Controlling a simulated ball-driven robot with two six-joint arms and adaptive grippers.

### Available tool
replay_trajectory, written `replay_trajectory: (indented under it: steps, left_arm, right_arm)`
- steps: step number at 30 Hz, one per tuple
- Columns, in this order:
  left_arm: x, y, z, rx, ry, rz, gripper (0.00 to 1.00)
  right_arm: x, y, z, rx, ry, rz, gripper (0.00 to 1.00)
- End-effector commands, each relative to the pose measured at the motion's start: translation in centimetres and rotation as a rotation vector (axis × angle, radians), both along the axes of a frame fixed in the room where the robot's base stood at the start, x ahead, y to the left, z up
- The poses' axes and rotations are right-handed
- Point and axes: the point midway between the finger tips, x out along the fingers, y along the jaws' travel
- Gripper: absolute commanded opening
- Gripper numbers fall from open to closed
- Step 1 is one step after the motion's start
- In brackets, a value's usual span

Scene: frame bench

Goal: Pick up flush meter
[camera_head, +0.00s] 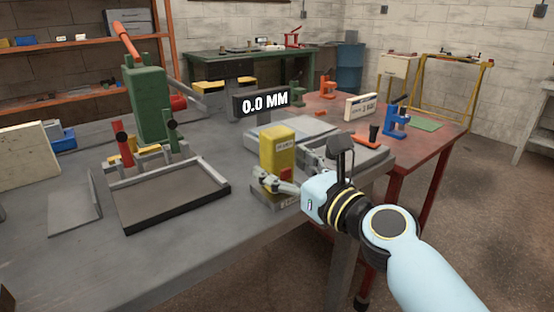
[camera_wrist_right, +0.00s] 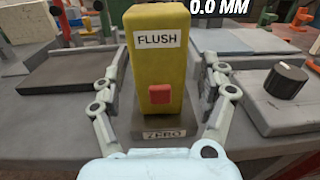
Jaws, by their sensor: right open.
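The flush meter (camera_head: 277,148) is an upright yellow block on the grey bench. In the right wrist view the flush meter (camera_wrist_right: 157,65) has a "FLUSH" label and a red button, and rests on a grey base marked "ZERO" (camera_wrist_right: 164,135). My right gripper (camera_head: 267,180) is at the meter's lower part. In the right wrist view its open fingers (camera_wrist_right: 160,90) stand one on each side of the yellow body; I cannot tell whether they touch it. The base is partly hidden by the gripper in the head view. My left gripper is not in view.
A black "0.0 MM" display (camera_head: 264,102) shows behind the meter. A dark-topped tray (camera_head: 170,195) and a green press (camera_head: 150,105) stand to the left. A grey box with a knob (camera_wrist_right: 282,95) is close on the right. The front left of the bench (camera_head: 100,265) is clear.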

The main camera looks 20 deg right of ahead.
Motion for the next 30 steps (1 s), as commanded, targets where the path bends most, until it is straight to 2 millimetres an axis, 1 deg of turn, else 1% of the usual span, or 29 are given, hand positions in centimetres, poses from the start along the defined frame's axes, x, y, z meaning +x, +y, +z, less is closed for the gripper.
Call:
replay_trajectory:
  steps: [1, 4, 7, 12, 14, 27, 30]
  left_arm:
    - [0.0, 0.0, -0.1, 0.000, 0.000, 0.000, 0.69]
    - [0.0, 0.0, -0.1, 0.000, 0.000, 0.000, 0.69]
    - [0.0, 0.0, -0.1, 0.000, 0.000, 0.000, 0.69]
    - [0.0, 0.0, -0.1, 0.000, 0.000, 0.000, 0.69]
    - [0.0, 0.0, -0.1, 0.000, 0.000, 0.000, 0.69]
    - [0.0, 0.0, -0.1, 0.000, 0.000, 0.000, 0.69]
    - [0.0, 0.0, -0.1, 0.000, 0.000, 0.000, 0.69]
  right_arm:
    - [0.8, 0.3, 0.0, 0.001, -0.002, 0.000, 0.77]
    - [1.9, 0.6, 0.0, 0.000, 0.000, 0.000, 0.77]
    - [2.2, 0.7, 0.0, -0.001, 0.001, 0.000, 0.77]
    - [2.2, 0.7, 0.0, -0.001, 0.001, 0.000, 0.77]
    - [2.2, 0.7, 0.0, -0.001, 0.001, 0.000, 0.70]
    - [2.2, 0.7, -0.1, -0.002, 0.000, 0.000, 0.13]
    - [2.2, 0.7, 0.0, -0.002, -0.001, 0.000, 0.12]
